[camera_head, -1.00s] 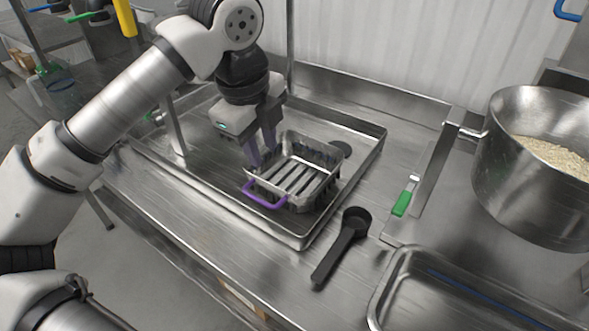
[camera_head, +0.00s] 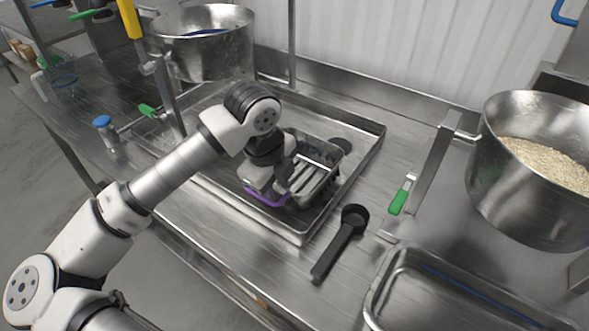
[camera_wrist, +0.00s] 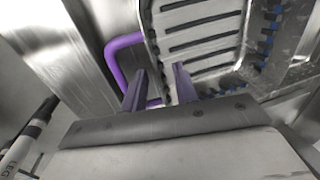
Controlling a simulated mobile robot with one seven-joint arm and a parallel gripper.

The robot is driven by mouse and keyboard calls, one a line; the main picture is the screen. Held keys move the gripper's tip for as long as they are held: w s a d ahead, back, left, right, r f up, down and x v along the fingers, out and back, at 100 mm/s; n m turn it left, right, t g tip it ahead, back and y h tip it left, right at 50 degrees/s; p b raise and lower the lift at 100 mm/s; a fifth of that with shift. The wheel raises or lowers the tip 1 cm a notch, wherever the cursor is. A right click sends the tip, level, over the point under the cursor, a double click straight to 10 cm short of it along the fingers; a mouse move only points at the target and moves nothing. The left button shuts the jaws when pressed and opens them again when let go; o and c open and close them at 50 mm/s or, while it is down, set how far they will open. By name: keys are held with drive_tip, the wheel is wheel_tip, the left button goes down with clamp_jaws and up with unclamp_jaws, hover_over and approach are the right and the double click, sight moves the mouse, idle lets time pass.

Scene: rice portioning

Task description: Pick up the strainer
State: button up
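The strainer (camera_head: 322,158) is a metal basket with a slotted bottom and a purple handle (camera_head: 262,198). It sits in the shallow metal tray (camera_head: 372,137). My gripper (camera_head: 279,193) is down at its handle side and covers part of it in the head view. In the wrist view, the two fingers of my gripper (camera_wrist: 158,75) are apart. The strainer's side wall (camera_wrist: 152,45) runs up between them. The purple handle loop (camera_wrist: 112,62) passes by the left finger. I cannot tell whether either finger touches the strainer.
A black scoop (camera_head: 342,245) lies right of the tray. A large pot with rice (camera_head: 500,190) stands at right, above an empty metal pan (camera_head: 385,285). Another pot (camera_head: 215,62) stands behind the tray.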

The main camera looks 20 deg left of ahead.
clamp_jaws()
idle(1.4)
